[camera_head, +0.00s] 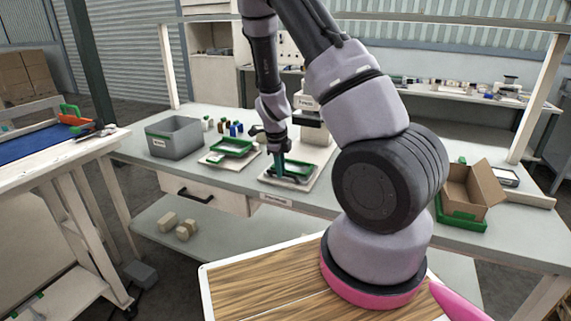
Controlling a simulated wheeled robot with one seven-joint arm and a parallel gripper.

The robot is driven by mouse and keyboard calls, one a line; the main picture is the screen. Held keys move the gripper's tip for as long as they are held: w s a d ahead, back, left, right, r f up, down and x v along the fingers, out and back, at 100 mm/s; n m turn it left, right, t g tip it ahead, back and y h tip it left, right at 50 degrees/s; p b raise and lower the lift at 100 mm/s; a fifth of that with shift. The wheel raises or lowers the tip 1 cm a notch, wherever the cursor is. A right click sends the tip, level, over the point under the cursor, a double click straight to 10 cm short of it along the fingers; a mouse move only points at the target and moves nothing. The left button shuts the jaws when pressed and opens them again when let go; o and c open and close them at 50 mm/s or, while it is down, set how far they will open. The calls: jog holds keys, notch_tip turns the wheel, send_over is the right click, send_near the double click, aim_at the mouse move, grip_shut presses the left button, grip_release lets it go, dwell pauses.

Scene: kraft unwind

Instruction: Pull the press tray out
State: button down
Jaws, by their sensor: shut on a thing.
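The press tray, green with a dark inside (299,170), sits on a pale base plate (268,180) at the middle of the workbench. The pale press (313,128) stands behind it and is partly covered by my arm. My gripper (280,172) points down at the tray's near left side and is shut on it. The fingertips and the exact grip are small and hard to make out.
A second green tray (232,147) lies on a board to the left, beside a grey bin (174,138) and small coloured items. A drawer (195,192) is below. An open cardboard box (472,188) stands in a green tray at right.

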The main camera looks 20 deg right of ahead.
jog(key=shift+s+a, duration=0.1)
jog(key=shift+a, duration=0.05)
jog(key=c, duration=0.8)
grip_release()
jog(key=shift+c, duration=0.2)
jog(key=shift+r, duration=0.1)
notch_tip(320, 180, up, 10)
jog(key=s+a, duration=0.1)
jog(key=shift+s+a+r, duration=0.25)
